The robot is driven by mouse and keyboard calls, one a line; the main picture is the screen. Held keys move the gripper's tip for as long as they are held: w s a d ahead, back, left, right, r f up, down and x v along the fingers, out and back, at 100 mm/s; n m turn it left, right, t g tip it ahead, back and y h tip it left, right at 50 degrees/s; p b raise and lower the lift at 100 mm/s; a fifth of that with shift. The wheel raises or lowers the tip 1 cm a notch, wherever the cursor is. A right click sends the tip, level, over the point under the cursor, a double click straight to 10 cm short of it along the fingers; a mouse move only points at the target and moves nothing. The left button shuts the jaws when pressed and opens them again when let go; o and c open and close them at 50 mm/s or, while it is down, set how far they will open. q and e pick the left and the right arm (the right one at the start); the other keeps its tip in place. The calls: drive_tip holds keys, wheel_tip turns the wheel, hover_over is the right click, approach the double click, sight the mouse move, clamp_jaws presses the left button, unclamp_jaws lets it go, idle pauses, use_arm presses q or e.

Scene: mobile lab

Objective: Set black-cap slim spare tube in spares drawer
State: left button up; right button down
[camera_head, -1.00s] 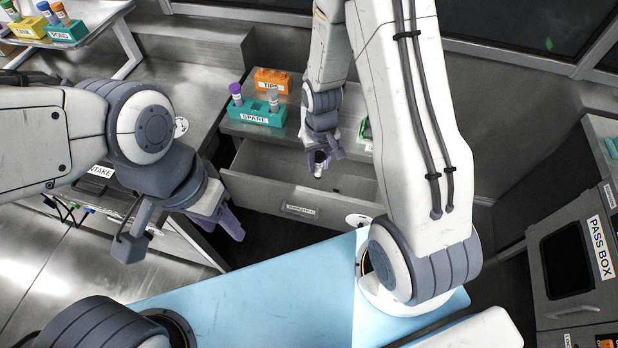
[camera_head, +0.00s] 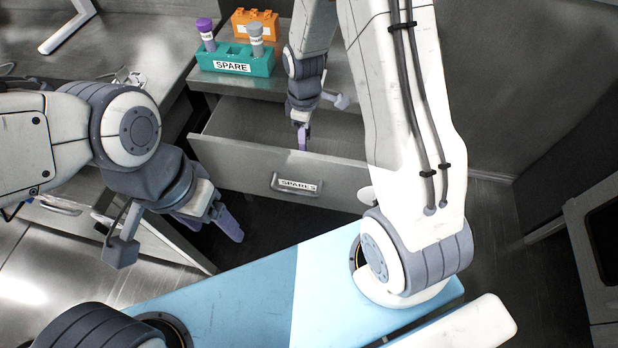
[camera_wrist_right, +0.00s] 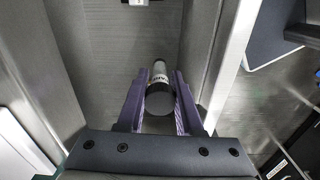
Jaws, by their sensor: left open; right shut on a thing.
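The slim tube with a black cap (camera_wrist_right: 159,101) is between the two purple fingers of my right gripper (camera_wrist_right: 161,104), cap towards the wrist camera, with a white label on its body. In the head view my right gripper (camera_head: 302,138) points down into the open spares drawer (camera_head: 240,165), behind its front panel, and the tube cannot be made out there. The drawer's front carries a SPARES label (camera_head: 298,186). In the right wrist view the drawer floor (camera_wrist_right: 120,50) lies below the tube; I cannot tell whether they touch.
On the counter above the drawer stands a teal SPARE rack (camera_head: 232,64) with a purple-capped tube (camera_head: 206,34) and a grey-capped tube (camera_head: 255,38). An orange rack (camera_head: 256,24) stands behind it. The visible drawer floor is otherwise clear. A dark-fronted cabinet (camera_head: 605,245) stands at right.

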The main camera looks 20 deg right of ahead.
drive_tip(key=f+b, duration=0.1)
drive_tip(key=f+n+b, duration=0.1)
drive_tip(key=f, duration=0.1)
drive_tip(key=f+n+b, duration=0.1)
drive_tip(key=shift+w+f+b, duration=0.35)
drive_tip(key=shift+f+b, duration=0.05)
use_arm(q)
wheel_tip(320, 180, down, 8)
drive_tip(key=b, duration=0.2)
use_arm(e)
wheel_tip(320, 180, down, 10)
drive_tip(key=shift+r, duration=0.15)
drive_tip(key=c, duration=0.6)
unclamp_jaws()
drive_tip(key=shift+o, duration=0.2)
use_arm(q)
wheel_tip(320, 180, up, 3)
drive_tip(key=p, duration=0.2)
drive_tip(key=shift+p, duration=0.35)
use_arm(e)
wheel_tip(320, 180, up, 12)
drive_tip(key=shift+r, duration=0.1)
